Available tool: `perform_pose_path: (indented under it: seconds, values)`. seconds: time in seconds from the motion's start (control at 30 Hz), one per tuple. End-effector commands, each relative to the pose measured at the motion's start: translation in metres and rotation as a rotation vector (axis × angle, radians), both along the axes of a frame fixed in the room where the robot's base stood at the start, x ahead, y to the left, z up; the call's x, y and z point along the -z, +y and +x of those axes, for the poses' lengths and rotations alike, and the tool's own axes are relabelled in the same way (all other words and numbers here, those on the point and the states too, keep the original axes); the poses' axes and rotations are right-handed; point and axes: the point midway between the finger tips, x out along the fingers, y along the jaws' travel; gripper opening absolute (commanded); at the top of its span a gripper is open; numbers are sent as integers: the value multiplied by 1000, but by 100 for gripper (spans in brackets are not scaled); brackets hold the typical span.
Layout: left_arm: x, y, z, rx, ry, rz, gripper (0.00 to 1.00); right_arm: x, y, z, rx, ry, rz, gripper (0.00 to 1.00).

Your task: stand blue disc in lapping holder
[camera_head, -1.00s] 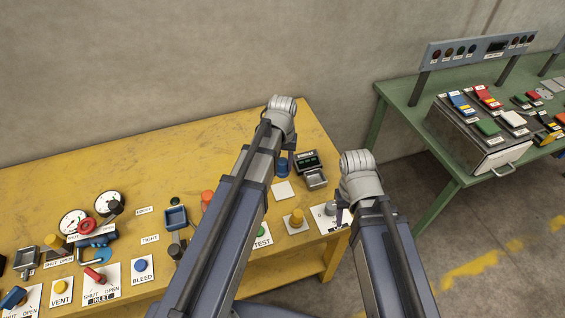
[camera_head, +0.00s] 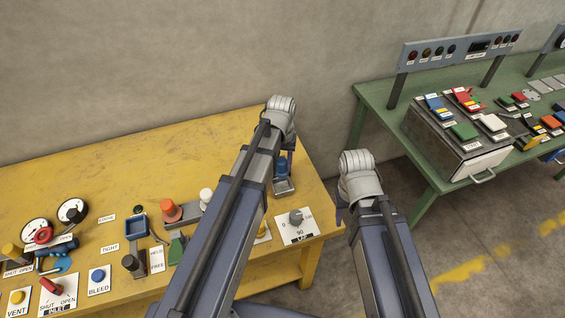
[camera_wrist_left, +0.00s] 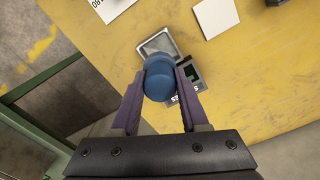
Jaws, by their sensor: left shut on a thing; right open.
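The blue disc (camera_head: 282,167), a short rounded cylinder, is between the fingers of my left gripper (camera_head: 288,158). In the left wrist view the fingers (camera_wrist_left: 160,90) are shut on the disc (camera_wrist_left: 159,74), one on each side. The disc appears in front of a small device with a grey square pan (camera_head: 284,187); whether it touches the pan I cannot tell. My right gripper (camera_head: 342,214) is open and empty past the table's right edge. I cannot pick out the lapping holder with certainty; a blue square frame (camera_head: 136,228) stands near a HELD/FREE label (camera_head: 157,260).
The yellow table (camera_head: 100,180) has a bare back area. Gauges (camera_head: 72,210), an orange knob (camera_head: 170,210) and labelled buttons crowd its front left. A grey knob plate (camera_head: 296,226) is near the right corner. A green bench (camera_head: 370,130) stands right. My left arm hides part of the table.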

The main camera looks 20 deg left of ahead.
Motion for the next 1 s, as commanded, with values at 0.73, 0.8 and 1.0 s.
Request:
perform_pose_path:
  seconds: [0.73, 0.8, 1.0]
  values:
    - [42, 0, 0, 0, 0, 0, 0, 42, 0, 0, 0, 0, 0, 50]
    - [48, 0, 0, 0, 0, 0, 0, 48, 0, 0, 0, 0, 0, 50]
    - [63, 0, 0, 0, 0, 0, 0, 63, 0, 0, 0, 0, 0, 50]
